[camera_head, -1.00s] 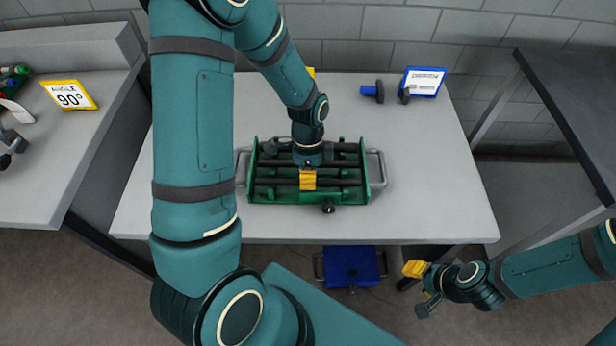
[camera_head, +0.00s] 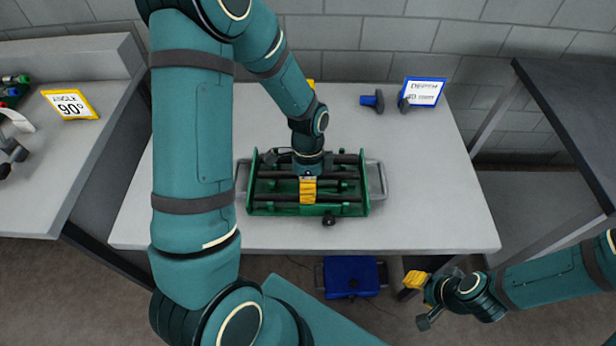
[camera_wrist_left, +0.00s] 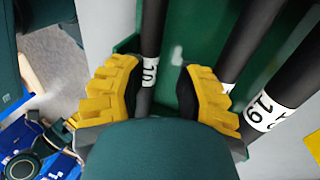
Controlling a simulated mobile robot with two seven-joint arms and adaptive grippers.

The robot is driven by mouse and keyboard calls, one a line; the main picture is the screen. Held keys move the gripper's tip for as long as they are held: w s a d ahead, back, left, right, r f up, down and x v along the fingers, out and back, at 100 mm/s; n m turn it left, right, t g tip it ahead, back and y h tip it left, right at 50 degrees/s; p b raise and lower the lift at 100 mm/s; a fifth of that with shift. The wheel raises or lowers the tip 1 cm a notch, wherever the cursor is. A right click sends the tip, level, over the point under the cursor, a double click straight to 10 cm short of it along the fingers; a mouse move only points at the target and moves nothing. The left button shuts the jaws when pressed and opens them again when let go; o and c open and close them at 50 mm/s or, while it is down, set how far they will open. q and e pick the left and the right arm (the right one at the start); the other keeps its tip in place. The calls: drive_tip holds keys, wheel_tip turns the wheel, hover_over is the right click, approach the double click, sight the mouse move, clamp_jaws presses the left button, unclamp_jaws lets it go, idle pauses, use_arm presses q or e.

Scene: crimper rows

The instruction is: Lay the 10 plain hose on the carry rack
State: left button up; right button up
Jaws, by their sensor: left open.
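The green carry rack (camera_head: 262,209) with grey side handles stands on the light grey table, with several dark hoses lying across it. My left gripper (camera_head: 308,190) is over the rack's middle, pointing down, with its yellow fingers open. In the left wrist view, a thin black hose with a white label reading 10 (camera_wrist_left: 149,73) lies between the open fingers (camera_wrist_left: 157,88), nearer the left one and apart from the right one. Whether it rests fully on the rack is hidden. My right gripper (camera_head: 420,298) hangs off the table's front right; its opening is unclear.
A thicker hose with a label that seems to read 16 (camera_wrist_left: 264,113) lies to the right in the wrist view. A blue-framed sign (camera_head: 423,91) and a blue-and-black tool (camera_head: 373,101) stand at the back right. A blue case (camera_head: 350,276) is on the floor. The table's right side is clear.

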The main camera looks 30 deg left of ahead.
use_arm(q)
drive_tip(key=v, duration=1.2)
drive_tip(key=shift+f, duration=0.1)
